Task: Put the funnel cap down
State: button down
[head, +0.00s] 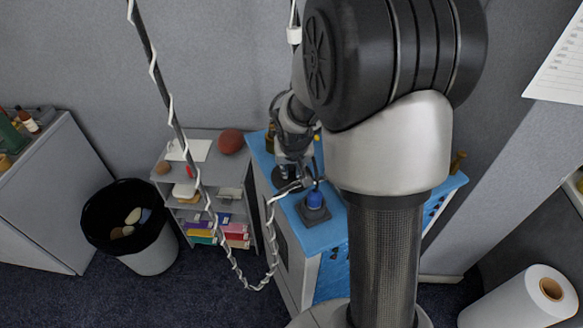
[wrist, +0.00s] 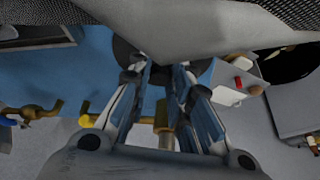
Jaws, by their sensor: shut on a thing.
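My gripper (head: 290,163) is over the blue cloth table (head: 325,237), toward its left side in the head view. In the wrist view the fingers of my gripper (wrist: 162,75) are shut on a dark, round-edged piece, which I take to be the funnel cap (wrist: 125,50). It shows as a small dark shape (head: 286,177) below my gripper in the head view. Its lower side is hidden, so I cannot tell whether it touches the cloth (wrist: 70,75).
A blue bottle (head: 315,198) stands on a dark square base (head: 313,213) just right of my gripper. Brass hooks (wrist: 95,113) show along the table edge. A shelf (head: 172,158) with a brown ball (head: 231,141) and a black-lined bin (head: 150,258) stand to the left.

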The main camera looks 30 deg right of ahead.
jog(key=shift+r, duration=0.1)
jog(key=c, duration=1.5)
grip_release()
jog(key=shift+o, duration=0.2)
